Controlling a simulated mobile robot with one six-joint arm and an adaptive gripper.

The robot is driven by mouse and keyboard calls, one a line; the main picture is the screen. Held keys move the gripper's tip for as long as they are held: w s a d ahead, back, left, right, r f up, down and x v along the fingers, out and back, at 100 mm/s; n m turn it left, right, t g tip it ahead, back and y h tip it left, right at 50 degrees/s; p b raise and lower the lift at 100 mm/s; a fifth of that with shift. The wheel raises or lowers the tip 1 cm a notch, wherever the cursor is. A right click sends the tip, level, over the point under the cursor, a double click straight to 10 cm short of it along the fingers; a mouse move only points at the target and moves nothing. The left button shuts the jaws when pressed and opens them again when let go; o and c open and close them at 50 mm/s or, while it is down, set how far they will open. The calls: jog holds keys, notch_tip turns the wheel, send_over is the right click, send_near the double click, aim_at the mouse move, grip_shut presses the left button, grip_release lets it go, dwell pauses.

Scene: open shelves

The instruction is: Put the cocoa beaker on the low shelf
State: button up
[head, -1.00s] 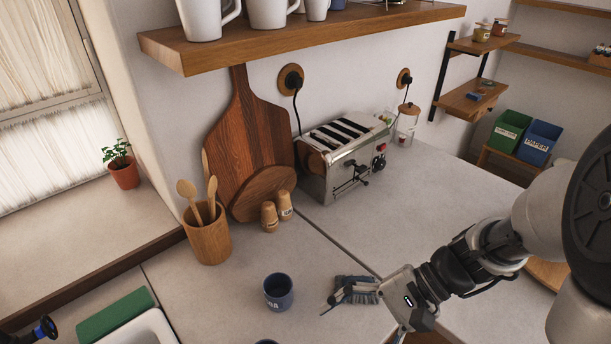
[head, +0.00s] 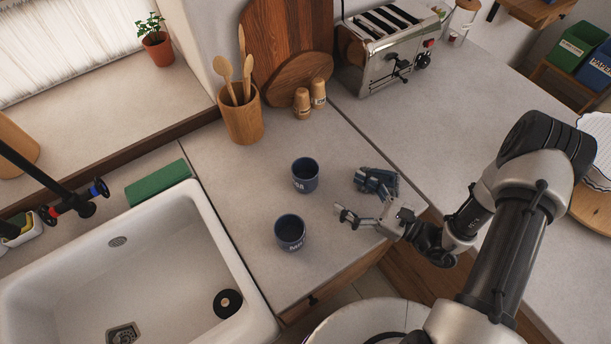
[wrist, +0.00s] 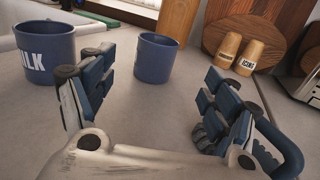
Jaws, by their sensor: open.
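Two dark blue beakers stand upright on the grey counter. The farther one (head: 305,177) has a partly readable white label ending like "OA", which fits cocoa; in the wrist view this beaker (wrist: 157,60) stands ahead between the fingers, label hidden. The nearer one (head: 290,233) reads as the milk beaker; it also shows at the left of the wrist view (wrist: 45,50). My gripper (head: 350,216) is open and empty, low over the counter, right of both beakers and touching neither. Part of a wooden wall shelf (head: 537,10) shows at top right; I cannot tell whether it is the low shelf.
A white sink (head: 215,240) lies left. A utensil pot (head: 241,118), two small wooden shakers (head: 302,103), cutting boards (head: 290,40) and a toaster (head: 390,50) stand behind.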

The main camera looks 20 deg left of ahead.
aim_at(296, 164)
jog(key=b+x, duration=0.1)
jog(key=x, duration=1.2)
jog(key=shift+a+f+b, duration=0.1)
jog(key=shift+a+b, duration=0.2)
jog(key=shift+a, duration=0.05)
jog(key=shift+c, duration=0.5)
jog(key=c, duration=1.3)
jog(key=shift+o, duration=0.2)
